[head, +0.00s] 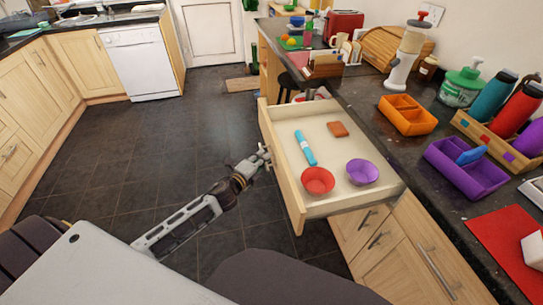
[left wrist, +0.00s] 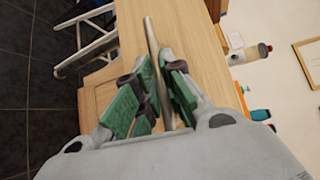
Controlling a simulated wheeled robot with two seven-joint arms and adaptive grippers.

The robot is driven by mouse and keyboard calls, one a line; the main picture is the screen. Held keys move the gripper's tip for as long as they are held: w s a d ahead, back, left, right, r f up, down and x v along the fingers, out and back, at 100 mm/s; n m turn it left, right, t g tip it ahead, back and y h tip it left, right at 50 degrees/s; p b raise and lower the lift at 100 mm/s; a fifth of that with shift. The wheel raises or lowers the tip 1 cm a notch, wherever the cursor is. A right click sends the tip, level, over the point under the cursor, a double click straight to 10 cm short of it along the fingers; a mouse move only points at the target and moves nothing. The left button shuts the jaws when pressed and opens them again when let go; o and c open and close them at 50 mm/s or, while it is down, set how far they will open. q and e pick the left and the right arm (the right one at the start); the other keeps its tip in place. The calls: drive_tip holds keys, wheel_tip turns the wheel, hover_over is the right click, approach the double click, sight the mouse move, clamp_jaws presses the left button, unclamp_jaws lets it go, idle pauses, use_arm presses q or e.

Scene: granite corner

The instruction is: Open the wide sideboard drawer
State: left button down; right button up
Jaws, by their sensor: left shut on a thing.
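The wide sideboard drawer (head: 349,207) stands pulled out from under the dark counter in the head view. Inside it lie a red bowl (head: 318,181), a purple bowl (head: 362,172), a blue tube-like item (head: 305,148) and a small orange-brown block (head: 338,129). My left gripper (head: 264,155) is at the outer side of the drawer front. In the left wrist view its green-padded fingers (left wrist: 158,95) are closed around the long metal handle (left wrist: 152,45) of the wooden front. My right gripper is not in view.
The counter holds an orange tray (head: 408,115), a purple tray (head: 466,170), a bottle crate and a red mat (head: 510,245). Closed drawers (head: 385,240) are below. The dark tiled floor (head: 150,140) left of the drawer is clear.

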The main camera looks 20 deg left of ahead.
use_arm(q)
drive_tip(key=shift+s+a, duration=0.45)
drive_tip(key=shift+a, duration=0.15)
drive_tip(key=c, duration=1.5)
unclamp_jaws()
drive_tip(key=shift+s, duration=0.15)
